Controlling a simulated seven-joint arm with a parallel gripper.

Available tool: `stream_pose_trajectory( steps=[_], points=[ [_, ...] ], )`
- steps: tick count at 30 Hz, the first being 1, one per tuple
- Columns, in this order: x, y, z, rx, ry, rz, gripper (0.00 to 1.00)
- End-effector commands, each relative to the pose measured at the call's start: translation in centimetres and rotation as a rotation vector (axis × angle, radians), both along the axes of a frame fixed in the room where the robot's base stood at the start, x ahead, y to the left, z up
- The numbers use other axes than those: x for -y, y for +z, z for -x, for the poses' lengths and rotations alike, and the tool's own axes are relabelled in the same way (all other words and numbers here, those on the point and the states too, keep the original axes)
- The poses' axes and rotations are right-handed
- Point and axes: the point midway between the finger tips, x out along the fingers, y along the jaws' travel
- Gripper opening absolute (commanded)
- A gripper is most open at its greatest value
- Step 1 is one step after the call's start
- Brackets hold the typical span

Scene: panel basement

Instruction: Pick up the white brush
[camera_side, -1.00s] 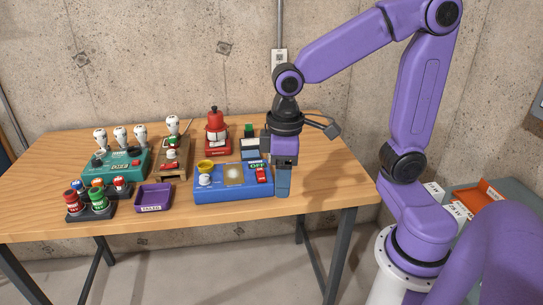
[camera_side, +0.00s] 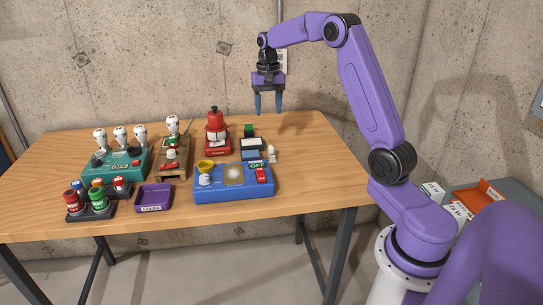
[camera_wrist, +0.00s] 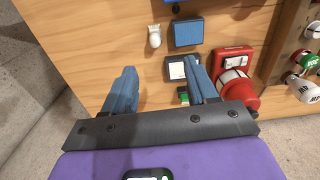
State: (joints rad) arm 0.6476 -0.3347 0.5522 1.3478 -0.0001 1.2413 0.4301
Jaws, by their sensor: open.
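A small white piece (camera_side: 271,153), which looks like the white brush, stands on the table right of a blue-topped block. It also shows in the wrist view (camera_wrist: 154,38), beyond my fingertips and beside the blue block; its fine shape is too small to tell. My gripper (camera_side: 268,108) hangs well above the back right part of the table, fingers pointing down. Its blue fingers are apart and nothing is held between them, as the wrist view (camera_wrist: 160,70) also shows.
The blue panel (camera_side: 225,190) with a yellow cup and red switch lies in front of the white piece. The blue-topped block (camera_side: 251,154), green block (camera_side: 249,130) and red device (camera_side: 217,146) stand close to its left. A purple tray (camera_side: 154,198) is farther left. The table's right end is clear.

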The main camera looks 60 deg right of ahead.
Motion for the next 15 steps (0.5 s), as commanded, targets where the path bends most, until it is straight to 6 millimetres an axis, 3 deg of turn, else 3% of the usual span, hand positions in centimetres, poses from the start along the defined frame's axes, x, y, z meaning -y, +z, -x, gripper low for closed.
stream_pose_trajectory(
  steps=[5,15],
  points=[
    [1.5,-0.7,0.0,-0.002,-0.045,-0.001,0.57],
    [1.5,-6.6,0.1,-0.005,-0.043,-0.002,0.57]
  ],
)
